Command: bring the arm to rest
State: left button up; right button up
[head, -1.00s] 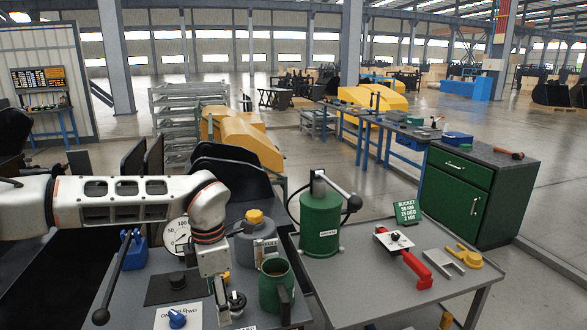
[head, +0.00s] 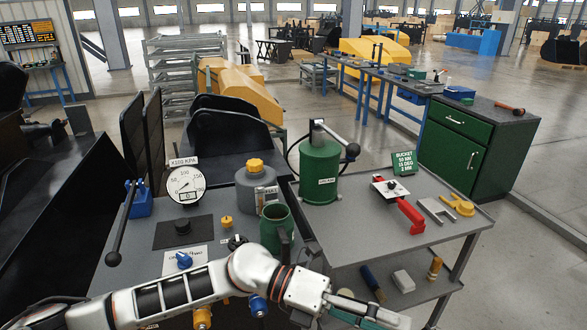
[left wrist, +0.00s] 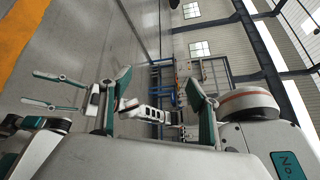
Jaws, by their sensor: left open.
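My left arm (head: 180,293) crosses the bottom of the head view from the left. Its left gripper (head: 375,312) lies at the lower edge, in front of the grey cart, partly cut off by the frame. In the left wrist view the two teal-padded fingers (left wrist: 160,95) stand apart with nothing held between them.
The console (head: 215,225) holds a gauge (head: 185,184), a grey canister (head: 257,187), a green mug-like container (head: 277,228) and a blue knob (head: 184,260). Floor beyond is open.

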pick_arm(q)
jog(key=w+a+r+n+t+h, duration=0.1)
jog(key=w+r+n+t+h, duration=0.6)
jog(key=n, duration=0.5)
jog(key=w+a+f+n+t+y, duration=0.5)
jog(key=a+f+n+t+y, duration=0.3)
jog(key=a+f+n+t, duration=0.5)
jog(key=s+a+f+n+t+y, duration=0.1)
jog(key=a+f+n+y, duration=0.6)
jog(key=a+f+n, duration=0.3)
jog(key=s+a+f+n+g+y, duration=0.2)
jog(key=s+a+f, duration=0.3)
jog(key=f, duration=0.3)
jog(key=s+a+f+n+g+y, duration=0.2)
jog(key=s+a+f+n, duration=0.1)
jog(key=s+a+f, duration=0.3)
notch_tip(320, 180, down, 2)
jog(key=shift+s+y, duration=0.3)
jog(key=shift+s, duration=0.6)
jog(key=shift+a, duration=0.1)
